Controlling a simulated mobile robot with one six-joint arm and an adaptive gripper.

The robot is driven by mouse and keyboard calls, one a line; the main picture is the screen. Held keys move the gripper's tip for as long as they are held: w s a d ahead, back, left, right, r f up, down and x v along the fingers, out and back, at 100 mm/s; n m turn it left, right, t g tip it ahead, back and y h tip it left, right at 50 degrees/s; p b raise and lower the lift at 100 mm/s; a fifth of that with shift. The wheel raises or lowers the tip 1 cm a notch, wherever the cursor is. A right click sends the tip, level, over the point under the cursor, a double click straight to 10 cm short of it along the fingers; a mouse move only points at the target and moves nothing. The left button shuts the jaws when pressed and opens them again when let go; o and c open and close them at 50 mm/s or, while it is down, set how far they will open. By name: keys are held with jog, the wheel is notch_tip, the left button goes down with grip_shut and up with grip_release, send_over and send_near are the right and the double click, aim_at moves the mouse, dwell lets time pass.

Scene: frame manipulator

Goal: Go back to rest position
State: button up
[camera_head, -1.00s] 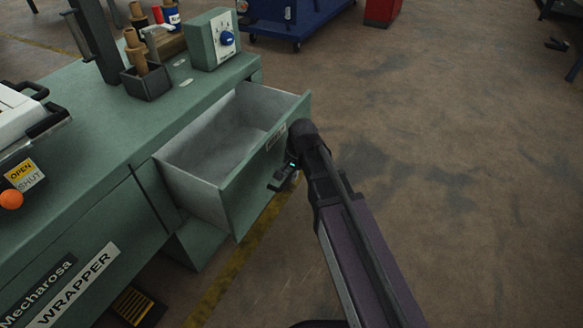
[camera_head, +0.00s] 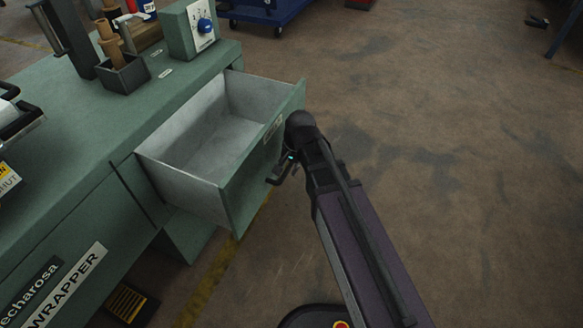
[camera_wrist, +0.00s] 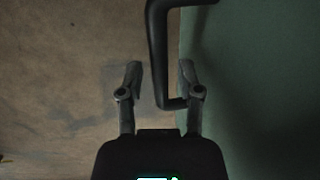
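The green drawer (camera_head: 236,190) of the wrapper bench (camera_head: 95,160) stands open, and its grey inside looks empty. Its front has a small label and a black handle, which shows clearly in the wrist view (camera_wrist: 158,50). My gripper (camera_head: 281,172) is at the outer face of the drawer front. In the wrist view my gripper (camera_wrist: 160,72) has its two fingers apart, with the handle bar between them. A gap shows between the left finger and the bar. The right finger lies close to the handle and the green drawer front.
A control box with a blue knob (camera_head: 205,25) and a dark holder with brown rolls (camera_head: 122,74) stand on the bench. A blue wheeled cart (camera_head: 268,12) is at the back. The brown floor (camera_head: 460,150) to the right is mostly clear.

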jog(key=shift+w, duration=0.15)
dwell(0.3)
jog(key=shift+w+r+p, duration=0.1)
jog(key=shift+r+p, duration=0.35)
jog(key=shift+r, duration=0.05)
notch_tip(320, 180, up, 8)
jog(key=p, duration=0.8)
jog(key=shift+r+p, duration=0.3)
jog(key=shift+p, duration=0.05)
